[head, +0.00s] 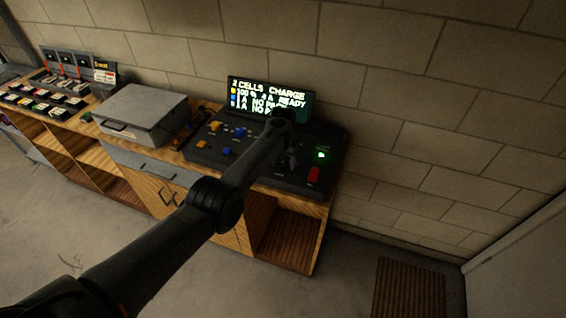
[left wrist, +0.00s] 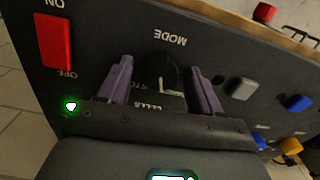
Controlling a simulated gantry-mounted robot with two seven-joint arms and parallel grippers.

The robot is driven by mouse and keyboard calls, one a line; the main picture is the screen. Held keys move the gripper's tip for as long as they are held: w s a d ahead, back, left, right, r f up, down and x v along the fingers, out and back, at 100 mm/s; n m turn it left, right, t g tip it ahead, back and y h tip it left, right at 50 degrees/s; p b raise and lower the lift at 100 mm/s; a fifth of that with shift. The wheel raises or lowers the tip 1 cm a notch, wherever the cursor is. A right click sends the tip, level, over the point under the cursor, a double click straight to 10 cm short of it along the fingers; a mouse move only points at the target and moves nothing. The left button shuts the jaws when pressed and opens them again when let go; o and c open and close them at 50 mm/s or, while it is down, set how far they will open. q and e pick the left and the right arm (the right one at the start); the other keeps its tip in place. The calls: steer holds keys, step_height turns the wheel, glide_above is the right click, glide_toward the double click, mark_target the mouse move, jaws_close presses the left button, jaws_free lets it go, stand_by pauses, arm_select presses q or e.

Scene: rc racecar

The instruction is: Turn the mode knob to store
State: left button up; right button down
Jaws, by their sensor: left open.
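The charger panel (head: 210,154) is a dark console on the wooden bench, with a lit screen (head: 268,98) reading "2 CELLS CHARGE". The mode knob (left wrist: 163,72) is black with a pale pointer line and sits under the upside-down label "MODE" in the left wrist view. My left gripper (left wrist: 160,82) is open, with one purple finger on each side of the knob; I cannot tell whether they touch it. Part of the printing around the knob is hidden. In the head view my left gripper (head: 291,158) is over the panel, partly hidden by my arm.
A red on/off switch (left wrist: 54,41) and a green light (left wrist: 71,106) are beside the knob. Grey (left wrist: 243,88), blue (left wrist: 299,102) and orange (left wrist: 291,146) controls are on its other side. A grey case (head: 140,108) stands left of the panel on the bench.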

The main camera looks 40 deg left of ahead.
arm_select(q)
steer(key=c, duration=1.1)
steer(key=shift+o, duration=0.2)
steer(key=shift+m, duration=0.3)
steer(key=m+p, duration=0.1)
steer(key=m, duration=0.1)
steer(key=shift+m, duration=2.6)
steer(key=o, duration=1.1)
steer(key=shift+c, duration=0.2)
steer(key=shift+d, duration=0.1)
